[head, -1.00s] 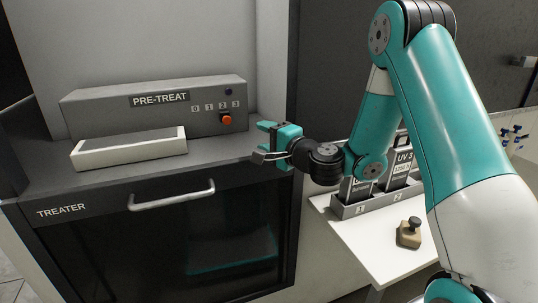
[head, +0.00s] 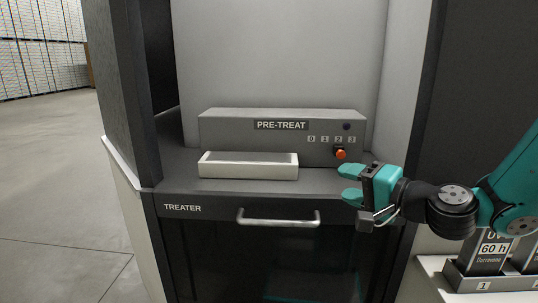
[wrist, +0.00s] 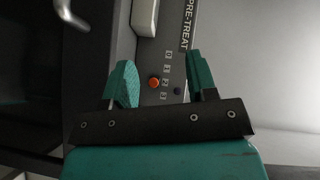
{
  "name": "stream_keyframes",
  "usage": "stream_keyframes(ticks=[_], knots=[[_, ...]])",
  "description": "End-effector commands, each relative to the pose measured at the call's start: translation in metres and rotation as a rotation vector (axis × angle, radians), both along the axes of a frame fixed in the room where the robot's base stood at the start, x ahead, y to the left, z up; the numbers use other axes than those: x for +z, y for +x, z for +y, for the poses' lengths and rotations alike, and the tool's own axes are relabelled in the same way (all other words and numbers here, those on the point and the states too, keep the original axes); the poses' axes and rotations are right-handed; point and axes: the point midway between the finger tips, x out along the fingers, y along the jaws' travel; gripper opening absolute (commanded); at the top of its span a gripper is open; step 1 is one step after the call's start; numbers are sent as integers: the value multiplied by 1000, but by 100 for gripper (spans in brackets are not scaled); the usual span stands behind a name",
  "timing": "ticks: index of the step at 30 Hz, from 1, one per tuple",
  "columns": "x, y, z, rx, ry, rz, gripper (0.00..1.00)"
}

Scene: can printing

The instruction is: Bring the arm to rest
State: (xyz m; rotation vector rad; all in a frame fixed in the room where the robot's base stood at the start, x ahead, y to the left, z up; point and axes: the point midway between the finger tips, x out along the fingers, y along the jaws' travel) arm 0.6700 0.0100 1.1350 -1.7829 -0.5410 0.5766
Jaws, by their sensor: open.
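My gripper (head: 352,182) is teal with black parts and reaches in from the right in the head view. It is open and empty, in front of the right end of the grey PRE-TREAT panel (head: 225,131). In the wrist view, my gripper (wrist: 160,85) has its two fingers spread apart. The orange knob (wrist: 154,83) shows between them, and the knob (head: 340,154) is just above the fingertips in the head view. I cannot tell whether a finger touches it.
A white tray (head: 248,173) sits on the treater's ledge left of my gripper. Below are a metal door handle (head: 278,222) and a dark glass door (head: 250,262). A rack of labelled cartridges (head: 485,282) stands at the lower right. Open floor (head: 55,190) lies left.

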Motion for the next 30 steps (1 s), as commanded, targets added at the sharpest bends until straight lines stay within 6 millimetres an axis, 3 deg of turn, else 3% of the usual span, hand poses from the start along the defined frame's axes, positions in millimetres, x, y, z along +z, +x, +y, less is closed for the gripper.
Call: stream_keyframes(ticks=[1,3,6,9,13,19,30], knots=[[9,-26,33,146,-112,-19,52],[7,-68,67,354,-297,-18,52],[-2,-131,89,607,-558,4,52],[-11,-185,85,796,-792,48,52],[-15,-235,62,942,-1012,120,52],[-16,-267,38,1022,-1152,196,52],[-16,-269,35,1028,-1161,206,52]])
